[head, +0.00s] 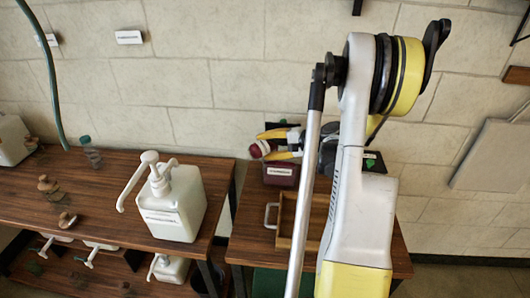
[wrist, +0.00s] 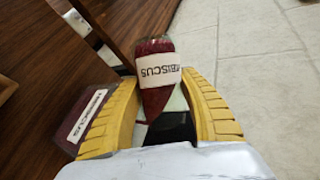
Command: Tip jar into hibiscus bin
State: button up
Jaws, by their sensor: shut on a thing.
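The clear jar (wrist: 154,100) holds dark red contents and has a white label ending in "BISCUS" in the wrist view. My gripper (wrist: 160,76) has its yellow fingers shut on it from both sides. In the head view the jar (head: 257,149) lies tilted on its side, its end pointing left, at the tips of my gripper (head: 265,146). The hibiscus bin (head: 281,180), dark red with a white label, stands on the right table just below the jar. The bin (wrist: 70,133) also shows left of my fingers in the wrist view. Its opening is mostly hidden.
A wooden tray (head: 287,222) sits on the right table, partly behind my arm, beside a white-handled mug (head: 270,215). A white pump bucket (head: 173,205) stands on the left table, with wooden stoppers (head: 48,184) and a small bottle (head: 91,152). A stone wall is close behind.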

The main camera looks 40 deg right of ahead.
jog(key=shift+d+r+m+t+y+b, duration=0.3)
jog(key=shift+r+m+y+b, duration=0.1)
jog(key=shift+m+y+b, duration=0.2)
jog(key=shift+d+r+m+t+y+b, duration=0.2)
jog(key=shift+r+m+t+y+b, duration=0.15)
jog(key=shift+m+y+b, duration=0.2)
jog(key=shift+r, duration=0.1)
jog(key=shift+s+d+m, duration=0.1)
jog(key=shift+m, duration=0.15)
dwell(0.3)
jog(key=shift+d+y+b, duration=0.1)
jog(key=shift+y+b, duration=0.15)
jog(key=shift+b, duration=0.1)
jog(key=shift+d+r+m+t+b, duration=0.2)
jog(key=shift+m+t+b, duration=0.1)
jog(key=shift+m, duration=0.1)
jog(key=shift+a+r, duration=0.1)
jog(key=shift+y+b, duration=0.3)
jog(key=shift+d+r+m+t+y+b, duration=0.15)
jog(key=shift+d+m+t+y+b, duration=0.15)
jog(key=shift+d+m+b, duration=0.15)
jog(key=shift+m, duration=0.25)
